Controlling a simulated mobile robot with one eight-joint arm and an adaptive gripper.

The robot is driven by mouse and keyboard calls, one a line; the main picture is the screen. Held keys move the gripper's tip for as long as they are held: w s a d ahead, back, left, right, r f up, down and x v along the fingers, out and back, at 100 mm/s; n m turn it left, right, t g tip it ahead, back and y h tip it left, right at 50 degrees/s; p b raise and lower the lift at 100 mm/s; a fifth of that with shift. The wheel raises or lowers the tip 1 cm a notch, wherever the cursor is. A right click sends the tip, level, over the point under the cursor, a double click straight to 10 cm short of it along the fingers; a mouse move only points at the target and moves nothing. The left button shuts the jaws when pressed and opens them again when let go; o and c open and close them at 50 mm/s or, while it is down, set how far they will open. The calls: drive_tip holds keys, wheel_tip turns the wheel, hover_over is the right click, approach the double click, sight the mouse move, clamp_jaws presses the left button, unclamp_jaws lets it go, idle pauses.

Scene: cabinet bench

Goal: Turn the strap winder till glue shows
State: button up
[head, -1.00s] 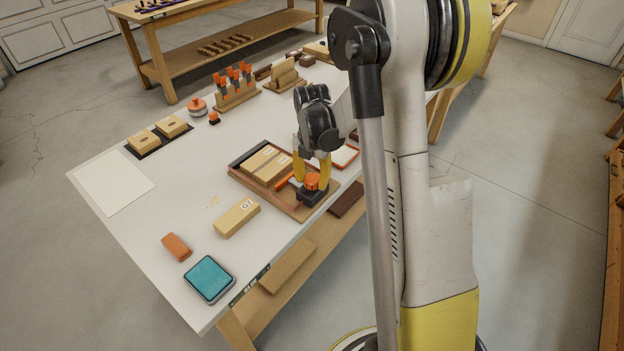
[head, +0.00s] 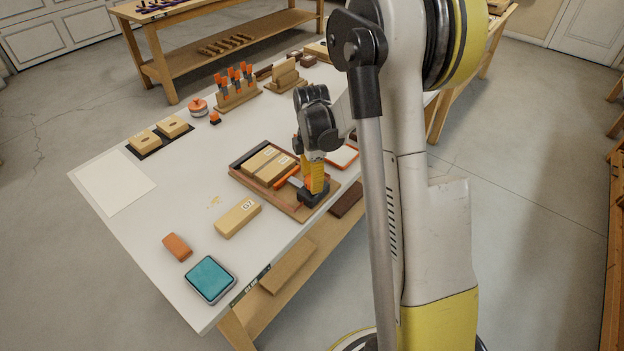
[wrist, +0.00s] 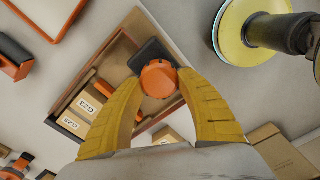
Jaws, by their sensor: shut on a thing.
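The strap winder is an orange knob (wrist: 160,78) on a black base (head: 314,194) at the near right corner of a wooden tray (head: 294,208). My gripper (head: 315,183) reaches down over it. In the wrist view its yellow fingertips (wrist: 160,84) press on both sides of the knob. In the head view the fingers hide most of the knob. Two pale wooden blocks (head: 259,159) lie side by side in the tray, with an orange strap (head: 287,176) along their near side. I can make out no glue at their joint.
A loose wooden block (head: 238,218), an orange-brown block (head: 177,247) and a teal pad (head: 210,278) lie on the near part of the white bench. An orange-rimmed tray (head: 344,157) is just right of the wooden tray. A clamp rack (head: 236,95) stands farther back.

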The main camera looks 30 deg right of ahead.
drive_tip(key=m, duration=0.4)
drive_tip(key=shift+m, duration=0.3)
drive_tip(key=m, duration=0.5)
drive_tip(key=shift+w+d, duration=0.1)
drive_tip(key=m, duration=0.5)
drive_tip(key=shift+d, duration=0.1)
drive_tip(key=m, duration=0.4)
drive_tip(key=shift+d+m, duration=0.1)
drive_tip(key=shift+m, duration=0.2)
drive_tip(key=m, duration=0.9)
drive_tip(key=shift+d, duration=0.1)
drive_tip(key=m, duration=0.4)
drive_tip(key=shift+m, duration=0.3)
drive_tip(key=m, duration=0.4)
drive_tip(key=shift+s+m, duration=0.25)
drive_tip(key=shift+m, duration=0.05)
